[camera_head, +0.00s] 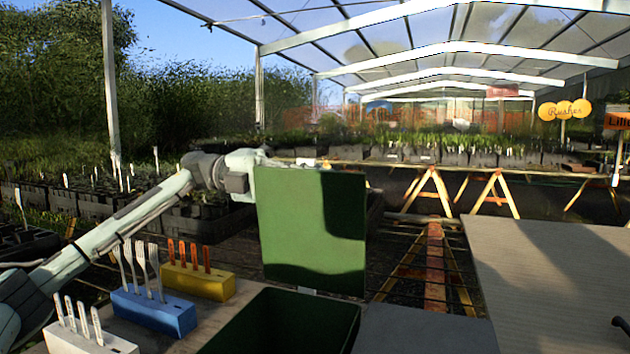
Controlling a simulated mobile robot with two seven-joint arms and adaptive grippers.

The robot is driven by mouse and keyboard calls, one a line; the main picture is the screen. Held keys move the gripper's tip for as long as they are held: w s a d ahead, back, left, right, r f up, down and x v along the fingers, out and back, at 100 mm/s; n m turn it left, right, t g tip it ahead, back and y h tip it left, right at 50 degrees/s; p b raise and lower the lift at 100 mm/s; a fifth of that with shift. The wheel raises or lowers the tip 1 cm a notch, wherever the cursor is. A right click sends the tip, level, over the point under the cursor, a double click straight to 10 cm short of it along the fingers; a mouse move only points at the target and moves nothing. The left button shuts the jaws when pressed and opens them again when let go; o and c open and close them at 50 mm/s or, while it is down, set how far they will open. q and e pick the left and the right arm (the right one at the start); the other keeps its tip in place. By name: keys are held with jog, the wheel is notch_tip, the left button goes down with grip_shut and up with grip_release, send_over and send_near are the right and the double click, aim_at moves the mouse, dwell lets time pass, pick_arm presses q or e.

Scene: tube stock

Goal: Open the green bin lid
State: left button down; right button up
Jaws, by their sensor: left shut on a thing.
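The green bin (285,318) stands at the front centre with its top open and its inside dark. Its green lid (290,230) stands about upright behind the opening, with a shadow across its right part. My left arm reaches in from the left, and my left gripper (262,160) is at the lid's upper left edge, shut on the lid. Its fingertips are mostly hidden behind the lid. A small dark part at the lower right edge may be my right gripper (621,325); too little shows to tell its state.
White (90,343), blue (155,312) and yellow (200,282) blocks holding upright tools stand left of the bin. A grey surface (425,330) lies right of it. A bare wide table (555,270) is at right. Plant benches stand behind.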

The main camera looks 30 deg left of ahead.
pick_arm(q)
jog(key=c, duration=1.6)
grip_release()
jog(key=shift+c, duration=0.2)
jog(key=v, duration=1.2)
jog(key=shift+a+f, duration=0.1)
